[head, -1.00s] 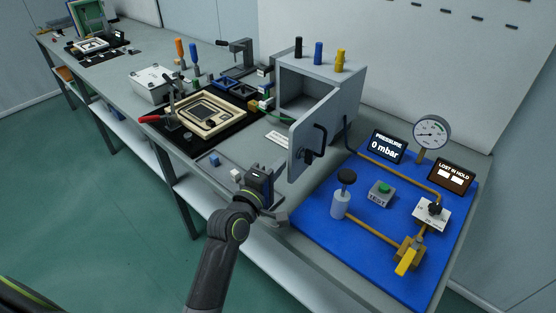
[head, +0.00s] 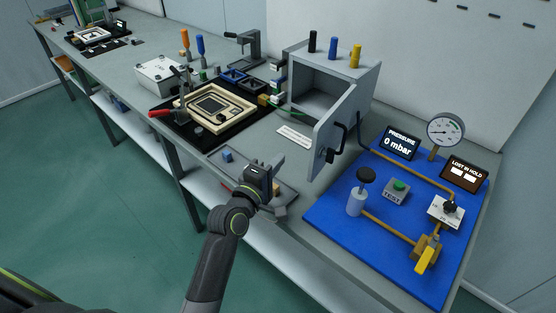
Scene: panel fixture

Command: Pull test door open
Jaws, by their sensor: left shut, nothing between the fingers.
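The test door (head: 335,133) is the grey front panel of a grey box (head: 357,69) on the bench. It stands swung open towards the front right, and the box's dark inside shows. A black handle (head: 334,146) is on the door's outer face. My left gripper (head: 272,168) is to the left of the door and in front of it, apart from the handle. Its fingers are shut and hold nothing. My right gripper is not in view.
A blue board (head: 333,216) with a gauge (head: 445,131), plunger, green button and yellow valve lies right of the door. A black mat with a cream frame (head: 178,107) lies to the left. Several coloured pegs stand on the box. The bench's front edge is near my left arm.

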